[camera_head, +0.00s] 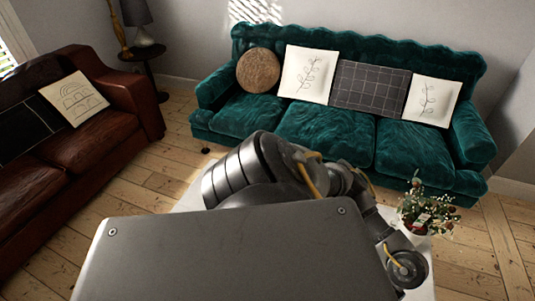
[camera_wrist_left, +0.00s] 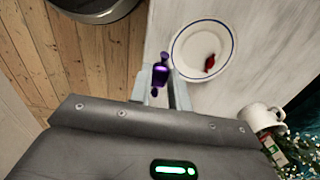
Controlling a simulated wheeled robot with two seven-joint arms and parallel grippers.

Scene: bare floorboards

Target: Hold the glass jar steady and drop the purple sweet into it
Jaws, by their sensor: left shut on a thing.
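In the left wrist view my left gripper (camera_wrist_left: 161,82) is shut on the purple sweet (camera_wrist_left: 160,72), a shiny wrapped sweet held between the two fingertips. The sweet is over the pale table top (camera_wrist_left: 255,65), left of a plate; its height above the table is hard to tell. I do not see the glass jar in either view. In the head view my own arm links cover most of the table, and neither gripper shows there. My right gripper is not in view.
A white plate with a blue rim (camera_wrist_left: 183,68) holds a red sweet (camera_wrist_left: 209,63). A white mug (camera_wrist_left: 262,117) stands right of it, near a leafy plant (camera_head: 428,208). Floorboards (camera_wrist_left: 50,60) lie beyond the table edge. A green sofa (camera_head: 325,137) stands behind.

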